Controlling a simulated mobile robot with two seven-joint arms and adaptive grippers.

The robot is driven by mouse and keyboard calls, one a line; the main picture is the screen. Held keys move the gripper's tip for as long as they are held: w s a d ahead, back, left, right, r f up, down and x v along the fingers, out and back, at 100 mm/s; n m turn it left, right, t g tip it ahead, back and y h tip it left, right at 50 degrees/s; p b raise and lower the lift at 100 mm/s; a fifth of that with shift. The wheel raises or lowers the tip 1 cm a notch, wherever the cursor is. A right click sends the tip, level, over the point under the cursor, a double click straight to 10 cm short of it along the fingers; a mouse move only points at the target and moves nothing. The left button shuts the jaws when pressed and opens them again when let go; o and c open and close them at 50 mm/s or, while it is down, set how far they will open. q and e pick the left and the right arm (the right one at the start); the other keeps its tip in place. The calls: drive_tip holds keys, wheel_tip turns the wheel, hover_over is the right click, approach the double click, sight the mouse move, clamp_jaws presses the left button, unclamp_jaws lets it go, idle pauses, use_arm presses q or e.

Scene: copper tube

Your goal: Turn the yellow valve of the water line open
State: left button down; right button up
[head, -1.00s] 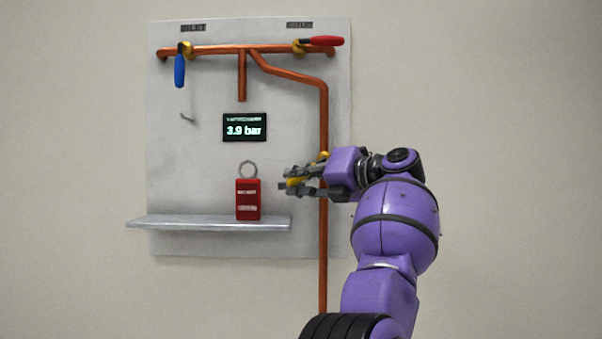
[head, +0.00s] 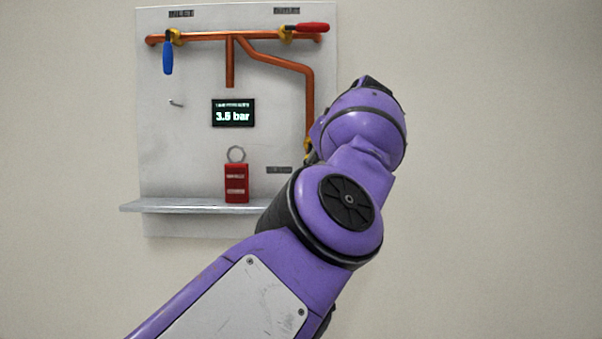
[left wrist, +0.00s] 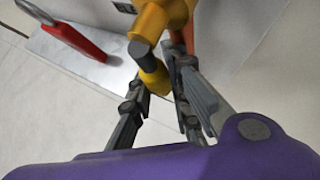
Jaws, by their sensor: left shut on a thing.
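The yellow valve (head: 307,147) sits on the right-hand copper pipe (head: 309,95); in the head view only a sliver shows beside my arm. In the left wrist view its yellow body (left wrist: 163,18) is near the top, with a grey stem and a yellow handle (left wrist: 152,77) reaching down from it. My left gripper (left wrist: 156,74) is shut on this handle, one finger on each side. The gripper is hidden behind my arm in the head view. The pressure display (head: 233,113) reads 3.5 bar. My right gripper is not in view.
A valve with a blue handle (head: 167,56) hanging down and one with a red handle (head: 312,28) lying sideways sit on the top pipe. A red tag with a ring (head: 236,184) stands on the shelf (head: 165,206). A small hook (head: 176,103) projects from the board.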

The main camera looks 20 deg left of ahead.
use_arm(q)
drive_tip(key=shift+w+d+h, duration=0.1)
drive_tip(key=shift+d+h, duration=0.3)
drive_tip(key=shift+h, duration=0.1)
drive_tip(key=c, duration=1.6)
unclamp_jaws()
drive_tip(key=shift+c, duration=0.2)
drive_tip(key=v, duration=1.2)
